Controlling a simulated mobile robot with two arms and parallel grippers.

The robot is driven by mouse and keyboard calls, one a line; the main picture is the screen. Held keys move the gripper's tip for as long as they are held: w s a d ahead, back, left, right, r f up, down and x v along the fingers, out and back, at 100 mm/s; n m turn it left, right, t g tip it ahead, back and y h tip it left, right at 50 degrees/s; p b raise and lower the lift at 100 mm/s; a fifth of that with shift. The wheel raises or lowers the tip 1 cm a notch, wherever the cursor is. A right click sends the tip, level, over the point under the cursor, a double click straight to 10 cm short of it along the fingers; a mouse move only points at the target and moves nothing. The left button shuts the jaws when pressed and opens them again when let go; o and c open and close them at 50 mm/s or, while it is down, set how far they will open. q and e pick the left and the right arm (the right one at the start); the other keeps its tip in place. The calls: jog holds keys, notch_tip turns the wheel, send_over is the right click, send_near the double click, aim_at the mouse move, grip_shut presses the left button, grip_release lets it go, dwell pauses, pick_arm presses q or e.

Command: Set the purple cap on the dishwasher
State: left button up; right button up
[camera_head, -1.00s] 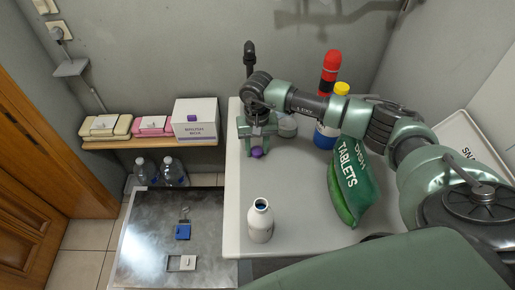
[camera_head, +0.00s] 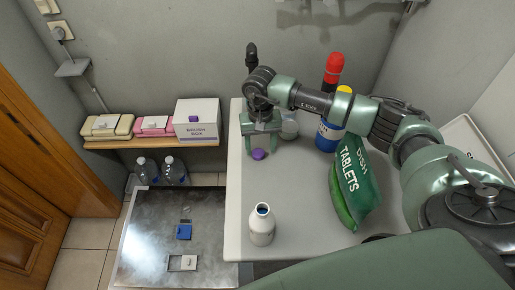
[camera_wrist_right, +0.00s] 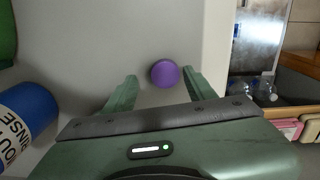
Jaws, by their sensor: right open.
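The purple cap (camera_head: 258,154) lies on the white top (camera_head: 290,195) of what looks like the dishwasher, near its left edge. My right gripper (camera_head: 260,143) is open just behind it in the head view. In the right wrist view the cap (camera_wrist_right: 165,73) shows round and whole, between the tips of the open right gripper (camera_wrist_right: 160,77), with gaps on both sides. What looks like the dishwasher's open metal door (camera_head: 145,235) lies low at the left. My left gripper is out of view.
An uncapped white bottle (camera_head: 262,226) stands near the front left of the white top. A green tablets bag (camera_head: 355,185) and a blue bottle with a yellow cap (camera_head: 329,135) stand to the right. A red-topped bottle (camera_head: 333,66) is behind. The middle is clear.

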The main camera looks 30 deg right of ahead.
aim_at(259, 153)
notch_tip(259, 153, up, 10)
jog(key=b, duration=0.2)
jog(key=shift+a+r, duration=0.15)
jog(key=shift+a, duration=0.05)
